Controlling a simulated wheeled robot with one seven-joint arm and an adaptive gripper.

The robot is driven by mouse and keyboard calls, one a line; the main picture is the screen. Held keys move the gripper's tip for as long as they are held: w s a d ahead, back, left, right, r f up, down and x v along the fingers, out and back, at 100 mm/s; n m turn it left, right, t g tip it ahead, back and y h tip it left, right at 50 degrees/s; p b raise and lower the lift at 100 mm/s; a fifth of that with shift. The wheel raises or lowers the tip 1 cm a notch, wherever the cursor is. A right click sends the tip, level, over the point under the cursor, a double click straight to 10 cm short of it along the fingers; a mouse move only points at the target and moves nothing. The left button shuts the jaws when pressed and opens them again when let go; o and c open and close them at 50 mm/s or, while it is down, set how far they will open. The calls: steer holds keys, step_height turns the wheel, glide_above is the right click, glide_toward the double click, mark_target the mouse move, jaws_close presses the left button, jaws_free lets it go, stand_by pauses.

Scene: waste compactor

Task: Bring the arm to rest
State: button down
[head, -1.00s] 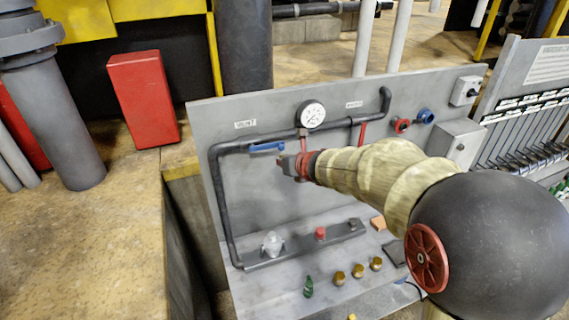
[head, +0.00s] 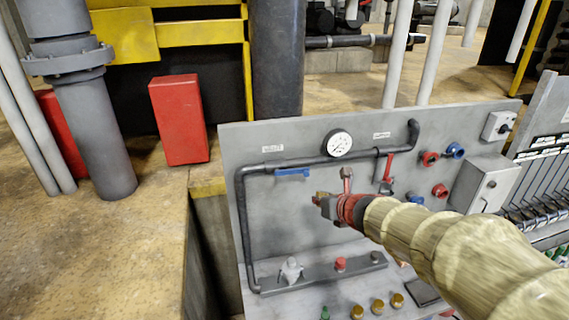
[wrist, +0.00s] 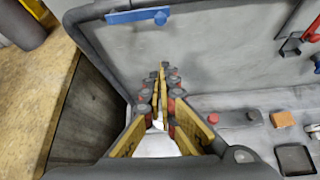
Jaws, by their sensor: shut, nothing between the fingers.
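My arm (head: 440,235) reaches in from the lower right of the head view, in a pale cover. My gripper (head: 318,199) is in front of the grey panel (head: 225,150), below the blue lever handle (head: 293,172). In the wrist view my gripper (wrist: 163,68) shows its yellow and dark fingers together at the tips, with nothing held. The blue handle also shows at the top of the wrist view (wrist: 138,15), apart from the fingers.
A pressure gauge (head: 339,143), a red lever (head: 389,166) and red and blue fittings are on the panel. A key rack (head: 545,175) stands at the right.

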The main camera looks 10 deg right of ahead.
steer(key=s+d+f+m+g+h, duration=0.25)
steer(key=s+d+m+h, duration=0.3)
steer(key=d+m, duration=0.75)
steer(key=s+a+f+m+g+b, duration=0.25)
steer(key=s+m, duration=0.55)
steer(key=m, duration=0.4)
steer(key=s+a+f+m+y+b, duration=0.1)
steer(key=s+a+f+m+b, duration=0.2)
steer(key=s+a+b, duration=0.1)
steer(key=s+a+f+m+y+b, duration=0.2)
steer(key=s+a+f+m+b, duration=0.1)
steer(key=s+a, duration=0.4)
steer(key=s+a+f+m+g+y+b, duration=0.1)
steer(key=s+a+f+m+b, duration=0.2)
steer(key=s+a, duration=0.3)
steer(key=shift+a+f+m+y+b, duration=0.15)
steer(key=shift+a+m+y+b, duration=0.2)
steer(key=shift+m+b, duration=0.4)
